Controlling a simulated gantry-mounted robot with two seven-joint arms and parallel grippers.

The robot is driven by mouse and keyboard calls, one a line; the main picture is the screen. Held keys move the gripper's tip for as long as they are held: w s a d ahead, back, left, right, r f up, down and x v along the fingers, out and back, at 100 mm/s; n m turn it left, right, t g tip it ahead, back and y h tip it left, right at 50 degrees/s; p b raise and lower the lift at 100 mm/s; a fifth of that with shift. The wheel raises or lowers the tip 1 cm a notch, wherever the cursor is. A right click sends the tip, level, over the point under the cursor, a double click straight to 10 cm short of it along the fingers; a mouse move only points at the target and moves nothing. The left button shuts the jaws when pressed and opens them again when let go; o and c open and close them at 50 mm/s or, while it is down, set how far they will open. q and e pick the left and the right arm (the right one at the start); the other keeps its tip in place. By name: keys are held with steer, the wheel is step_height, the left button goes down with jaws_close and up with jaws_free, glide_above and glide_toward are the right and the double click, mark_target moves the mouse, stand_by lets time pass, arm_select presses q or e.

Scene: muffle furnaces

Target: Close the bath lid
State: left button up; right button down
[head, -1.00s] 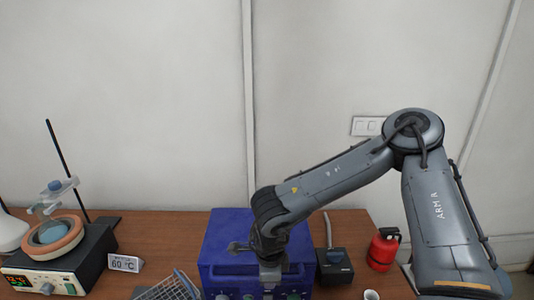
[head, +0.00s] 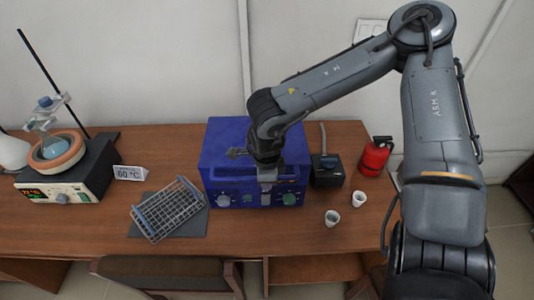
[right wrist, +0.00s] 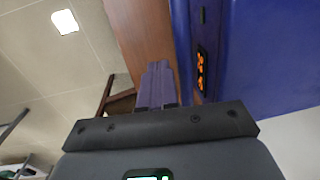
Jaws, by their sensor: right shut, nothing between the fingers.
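The water bath is a blue box with knobs on its front (head: 232,195), standing on the wooden table in the head view. Its blue lid (head: 225,145) looks flat across the top, with no open cavity visible; my right arm hides part of it. My right gripper (head: 267,185) points down in front of the bath's front panel, close to it; I cannot tell if it touches. In the right wrist view its fingers (right wrist: 158,70) are together and empty, beside the blue wall of the bath (right wrist: 250,50) and its orange display. My left gripper is not in view.
A wire rack (head: 172,210) lies on a grey mat left of the bath. A heating unit (head: 70,185) and a temperature sign (head: 130,173) stand further left. Right are a black device (head: 327,172), a red extinguisher (head: 375,157) and two white cups (head: 332,217). A chair (head: 170,270) stands in front.

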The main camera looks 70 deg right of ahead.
steer(key=s+a+r+p, duration=0.2)
steer(key=s+a+r, duration=0.35)
steer(key=a, duration=0.35)
steer(key=s+a+f+m+y, duration=0.35)
steer(key=a+f+y, duration=0.45)
steer(key=a, duration=0.4)
steer(key=w+a+f+m+t, duration=0.1)
steer(key=w+a+m+t, duration=0.85)
steer(key=m, duration=0.85)
steer(key=s+d+f+m+g+h, duration=0.7)
steer(key=f+m, duration=0.3)
steer(key=m, duration=0.7)
step_height(320, 180, up, 30)
steer(key=p, duration=2.9)
steer(key=shift+s+d+m, duration=0.35)
steer(key=shift+s, duration=0.1)
